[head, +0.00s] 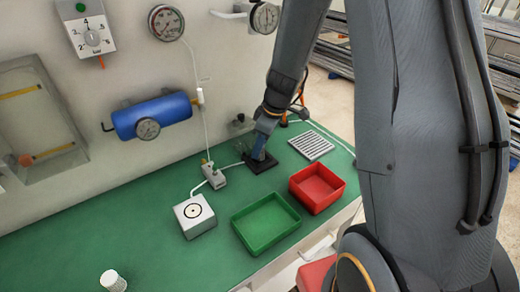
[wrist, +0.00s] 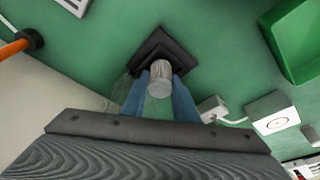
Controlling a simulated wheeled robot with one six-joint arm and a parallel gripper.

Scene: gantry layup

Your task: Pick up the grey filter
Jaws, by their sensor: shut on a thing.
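My gripper (wrist: 161,80) has its two blue fingers closed on a small pale grey cylinder (wrist: 160,70), which looks like the grey filter. A dark, stepped square base (wrist: 152,46) lies just beyond the cylinder in the wrist view. I cannot tell whether the cylinder touches it. In the head view my gripper (head: 261,148) points down at the dark base (head: 262,166) on the green bench; the cylinder is not clear there. A white ribbed cylinder (head: 113,281) stands apart at the front left.
A green tray (head: 240,237) and a red tray (head: 338,202) stand at the bench's front edge. A white box (head: 187,222), a small grey fitting (head: 215,178) with hoses and a slatted grate (head: 311,139) lie nearby. A clear object (wrist: 120,88) stands beside the fingers.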

